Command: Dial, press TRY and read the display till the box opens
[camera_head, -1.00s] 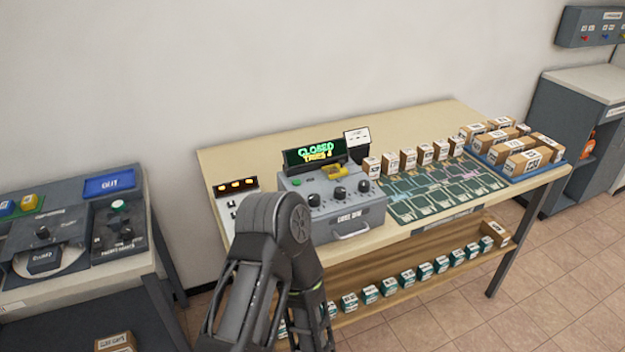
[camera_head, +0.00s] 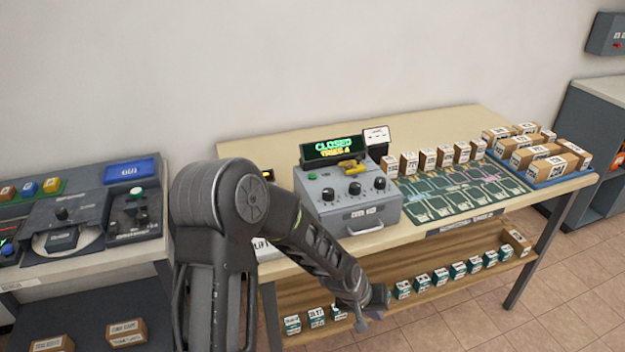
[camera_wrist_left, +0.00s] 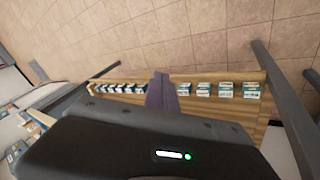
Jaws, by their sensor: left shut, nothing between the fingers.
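The grey lock box (camera_head: 350,205) stands on the wooden table, with three black dials (camera_head: 353,188) on its sloped top. A green button (camera_head: 312,176) and a yellow part (camera_head: 352,166) are also on top. The display (camera_head: 333,148) behind it reads CLOSED in green, with a yellow line that looks like TRIES and a digit I cannot read surely. My left gripper (camera_head: 372,305) is shut and empty, in front of the table at lower shelf height, below and apart from the box. Its closed fingers show in the left wrist view (camera_wrist_left: 162,92). My right gripper is out of view.
A green mat (camera_head: 465,190) with a row of small cartons behind it lies right of the box. A blue tray (camera_head: 545,180) of cartons is at the right end. The lower shelf (camera_head: 410,300) holds several small boxes. A control desk (camera_head: 85,270) stands left.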

